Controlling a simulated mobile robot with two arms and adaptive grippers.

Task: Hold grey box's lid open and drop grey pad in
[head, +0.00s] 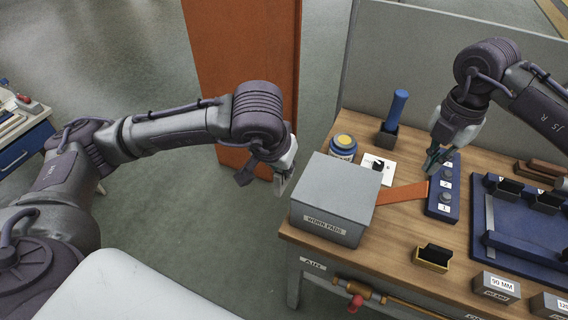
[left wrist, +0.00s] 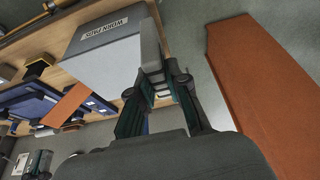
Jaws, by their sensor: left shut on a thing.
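The grey box (head: 334,205), labelled WORN PADS, stands at the table's left end with its lid (head: 338,178) lying flat on top.
An orange strip (head: 403,194) lies between box and block. Behind stand a blue-lidded jar (head: 343,147), a card (head: 379,168) and a blue-handled tool (head: 396,108). A yellow holder (head: 432,258) is in front; a blue tray (head: 530,232) is at right. An orange panel (head: 240,60) stands beyond my left arm.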

